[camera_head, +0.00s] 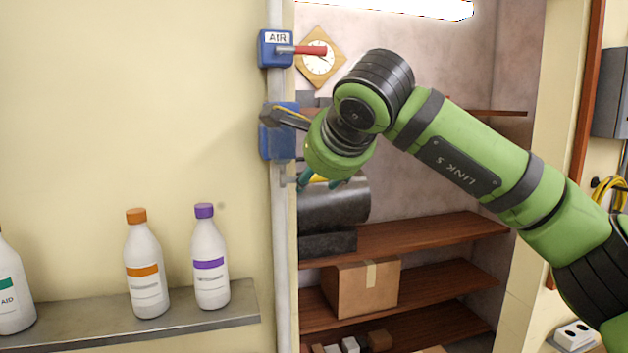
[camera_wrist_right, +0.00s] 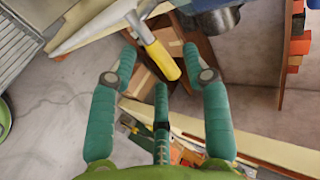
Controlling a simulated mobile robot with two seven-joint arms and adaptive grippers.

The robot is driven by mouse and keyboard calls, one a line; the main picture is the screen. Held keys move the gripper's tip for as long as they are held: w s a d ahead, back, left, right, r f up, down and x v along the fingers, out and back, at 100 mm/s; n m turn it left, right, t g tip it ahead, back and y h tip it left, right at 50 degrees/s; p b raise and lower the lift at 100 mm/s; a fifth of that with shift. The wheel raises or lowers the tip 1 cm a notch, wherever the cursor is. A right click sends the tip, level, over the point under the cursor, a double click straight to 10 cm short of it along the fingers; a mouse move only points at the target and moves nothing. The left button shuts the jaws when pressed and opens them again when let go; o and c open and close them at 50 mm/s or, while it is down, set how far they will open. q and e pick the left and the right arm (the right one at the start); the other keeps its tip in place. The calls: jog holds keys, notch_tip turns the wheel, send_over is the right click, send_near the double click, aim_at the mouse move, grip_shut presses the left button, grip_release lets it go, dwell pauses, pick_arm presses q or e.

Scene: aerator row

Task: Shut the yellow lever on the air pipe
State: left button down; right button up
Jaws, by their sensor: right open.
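The grey air pipe (camera_head: 281,225) runs upright along the wall's edge in the head view. The yellow lever (camera_wrist_right: 161,58) shows in the wrist view, on a grey metal stem, lying between my right gripper's fingertips (camera_wrist_right: 158,68). In the head view only a bit of yellow shows by the teal fingers (camera_head: 323,182), and the arm hides most of the lever. It sticks out to the right of the pipe there. My right gripper is open around the lever; I cannot tell whether any finger touches it. My left gripper is out of view.
A blue AIR valve (camera_head: 273,48) with a red lever (camera_head: 309,50) sits higher on the pipe, and a blue box (camera_head: 279,145) below it. Bottles (camera_head: 148,275) stand on a ledge at left. Behind are wooden shelves (camera_head: 430,235) with a carton (camera_head: 361,288) and a dark cylinder (camera_head: 345,203).

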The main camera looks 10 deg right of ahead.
jog(key=v, duration=0.9)
